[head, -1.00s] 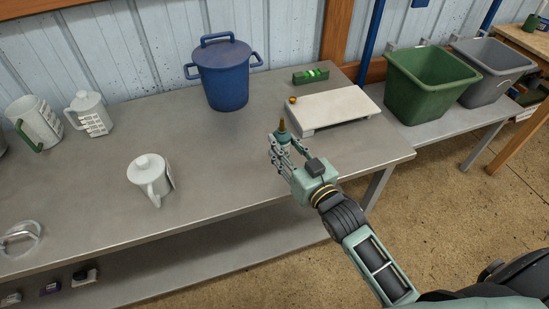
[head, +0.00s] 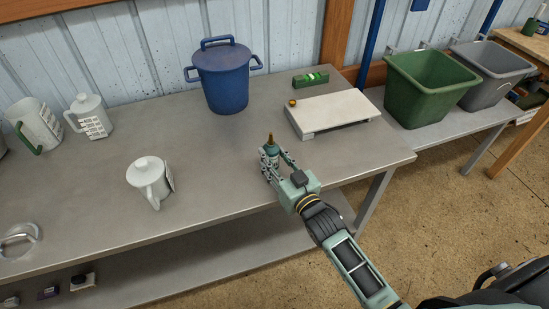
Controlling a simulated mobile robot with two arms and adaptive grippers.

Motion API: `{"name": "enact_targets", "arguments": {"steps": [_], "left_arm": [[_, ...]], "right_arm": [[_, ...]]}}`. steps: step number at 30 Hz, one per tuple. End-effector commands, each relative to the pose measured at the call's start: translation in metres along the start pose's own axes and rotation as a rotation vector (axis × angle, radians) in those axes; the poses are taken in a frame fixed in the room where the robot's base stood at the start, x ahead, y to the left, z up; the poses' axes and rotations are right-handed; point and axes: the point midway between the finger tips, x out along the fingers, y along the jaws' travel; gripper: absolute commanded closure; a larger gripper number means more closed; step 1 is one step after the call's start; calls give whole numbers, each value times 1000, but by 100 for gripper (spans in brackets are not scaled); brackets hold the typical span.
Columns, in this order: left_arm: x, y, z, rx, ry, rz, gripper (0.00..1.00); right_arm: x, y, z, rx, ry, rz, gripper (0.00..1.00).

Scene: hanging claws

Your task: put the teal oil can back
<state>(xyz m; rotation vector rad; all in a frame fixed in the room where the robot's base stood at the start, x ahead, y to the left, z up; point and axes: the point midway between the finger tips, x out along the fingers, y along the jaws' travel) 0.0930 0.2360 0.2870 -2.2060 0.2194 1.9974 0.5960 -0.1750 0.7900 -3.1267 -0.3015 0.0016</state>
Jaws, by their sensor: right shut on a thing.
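The teal oil can (head: 270,149) has a brass-coloured spout pointing up and stands about upright between the fingers of my right gripper (head: 272,163). My right gripper is shut on it, near the front part of the grey metal table (head: 215,160), to the left of a low white platform. The fingers hide much of the can's body, and I cannot tell whether its base touches the table. My left gripper is not in view.
The white platform (head: 335,112) has a small brass-coloured knob at its left corner. A green level (head: 310,79) and blue lidded pot (head: 224,78) stand behind. White jugs (head: 148,178) stand left. Green (head: 430,85) and grey bins (head: 490,70) sit right. Table between jug and gripper is clear.

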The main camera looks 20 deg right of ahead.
Motion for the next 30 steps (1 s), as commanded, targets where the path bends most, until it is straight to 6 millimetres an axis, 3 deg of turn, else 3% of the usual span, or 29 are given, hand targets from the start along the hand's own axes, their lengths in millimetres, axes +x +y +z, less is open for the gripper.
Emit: {"name": "enact_targets", "arguments": {"steps": [7,18,23,30], "left_arm": [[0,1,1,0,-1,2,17],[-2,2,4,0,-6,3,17],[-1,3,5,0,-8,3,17],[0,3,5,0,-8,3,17]], "right_arm": [[0,0,1,0,0,0,46],[-1,0,-4,0,0,0,46],[-25,0,-1,1,-3,1,46],[-78,0,0,1,-4,1,46]]}}
